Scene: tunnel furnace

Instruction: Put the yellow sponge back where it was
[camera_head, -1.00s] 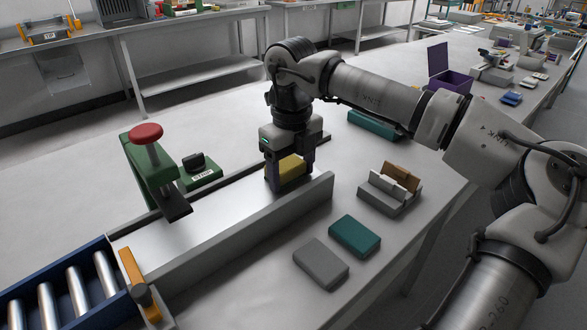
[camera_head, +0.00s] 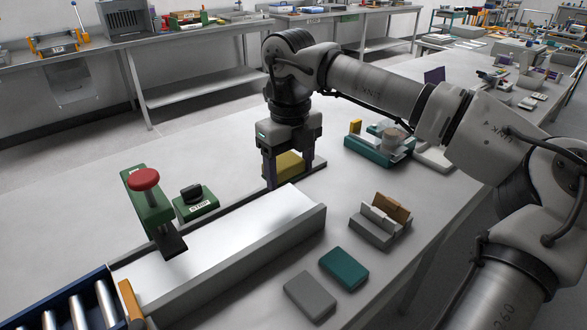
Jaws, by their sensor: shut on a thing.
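The yellow sponge (camera_head: 290,166) is a small yellow block between the fingers of my gripper (camera_head: 290,174). My gripper points down and is shut on it, at the far right end of a long pale metal channel (camera_head: 225,238). The fingers partly cover the sponge. I cannot tell whether its underside touches the surface beneath.
A green stand with a red knob (camera_head: 144,179) and a green stop box (camera_head: 195,203) stand left of the channel. A teal block (camera_head: 344,268), a grey block (camera_head: 310,297) and a grey holder with a brown block (camera_head: 379,226) lie right. A teal tray (camera_head: 375,155) stands beyond.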

